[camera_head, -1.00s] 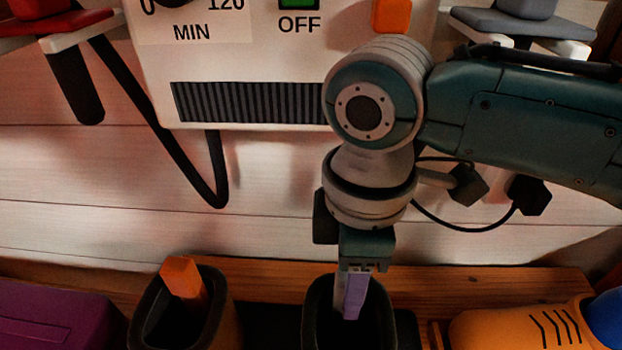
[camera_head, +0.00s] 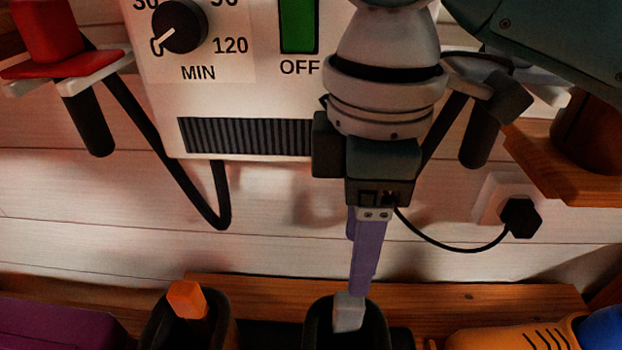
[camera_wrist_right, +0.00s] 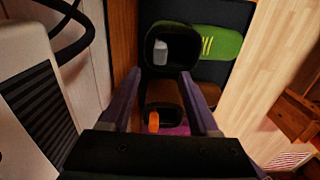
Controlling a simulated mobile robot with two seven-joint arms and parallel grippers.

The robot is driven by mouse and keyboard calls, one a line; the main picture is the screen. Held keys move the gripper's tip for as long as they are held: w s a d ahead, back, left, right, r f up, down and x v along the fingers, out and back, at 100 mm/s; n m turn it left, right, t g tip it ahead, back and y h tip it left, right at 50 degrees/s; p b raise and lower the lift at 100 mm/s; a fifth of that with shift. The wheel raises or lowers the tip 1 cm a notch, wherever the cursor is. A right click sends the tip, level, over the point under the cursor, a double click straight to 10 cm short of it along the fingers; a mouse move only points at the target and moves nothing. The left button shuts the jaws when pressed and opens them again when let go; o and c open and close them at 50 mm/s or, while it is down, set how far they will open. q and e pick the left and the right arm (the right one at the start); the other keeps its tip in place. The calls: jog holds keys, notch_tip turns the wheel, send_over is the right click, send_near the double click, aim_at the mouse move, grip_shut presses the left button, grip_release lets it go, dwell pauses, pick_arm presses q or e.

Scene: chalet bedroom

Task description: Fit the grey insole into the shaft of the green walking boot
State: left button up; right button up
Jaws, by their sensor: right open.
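The green walking boot (camera_wrist_right: 215,42) lies in the right wrist view with its dark shaft opening toward me; in the head view its dark shaft rim (camera_head: 376,328) shows at the bottom. The grey insole (camera_wrist_right: 160,50) stands in that shaft, and its top end (camera_head: 349,314) sticks up at the opening in the head view. My right gripper (camera_head: 360,288) has purple fingers and is open just above the insole. In the right wrist view its fingers (camera_wrist_right: 160,76) are spread apart with nothing between them. The insole's lower part is hidden inside the shaft. My left gripper is out of view.
A second boot (camera_wrist_right: 163,93) beside the green one holds an orange insole (camera_head: 187,300). A white unit (camera_head: 260,90) with dial and green switch hangs on the wall behind, with a black hose. A purple object (camera_head: 50,325) is at left, an orange-yellow one (camera_head: 500,338) at right.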

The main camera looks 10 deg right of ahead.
jog(key=s+a+f+m+t+y, duration=0.1)
jog(key=s+a+f+m+y, duration=0.25)
jog(key=s, duration=0.25)
jog(key=s+d+m+t+h, duration=0.2)
jog(key=s+d+m+h, duration=0.1)
jog(key=s+d+m, duration=0.6)
jog(key=d, duration=0.3)
jog(key=shift+f+t, duration=0.3)
jog(key=shift+f, duration=0.1)
jog(key=shift+d, duration=0.1)
notch_tip(320, 180, up, 49)
jog(key=p, duration=4.8)
jog(key=shift+f+p, duration=0.15)
jog(key=shift+p, duration=0.25)
